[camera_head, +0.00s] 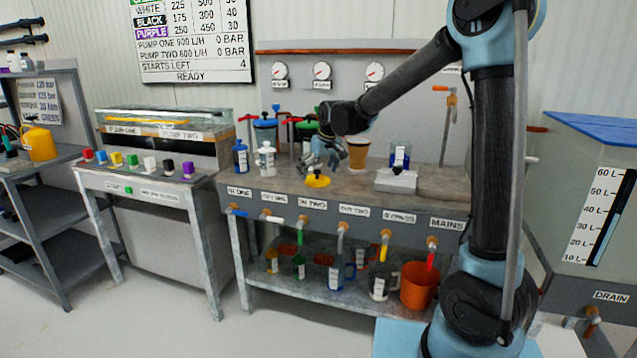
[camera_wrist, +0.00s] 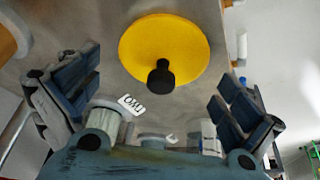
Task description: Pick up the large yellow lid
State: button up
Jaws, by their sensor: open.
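The large yellow lid (camera_head: 317,181) lies on the grey bench top near its front edge. In the wrist view the yellow lid (camera_wrist: 165,45) is a round disc with a black knob (camera_wrist: 160,77) on it. My gripper (camera_head: 325,160) is above the lid in the head view. In the wrist view my gripper (camera_wrist: 160,90) is open, with one finger on each side of the picture and the lid's knob between and beyond them. Nothing is between the fingers, and they look apart from the lid.
On the bench top (camera_head: 350,185), a white bottle (camera_head: 266,159) and a blue bottle (camera_head: 240,156) stand left of the lid. Labelled valves line the bench front.

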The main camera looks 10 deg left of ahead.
jog(key=c, duration=1.4)
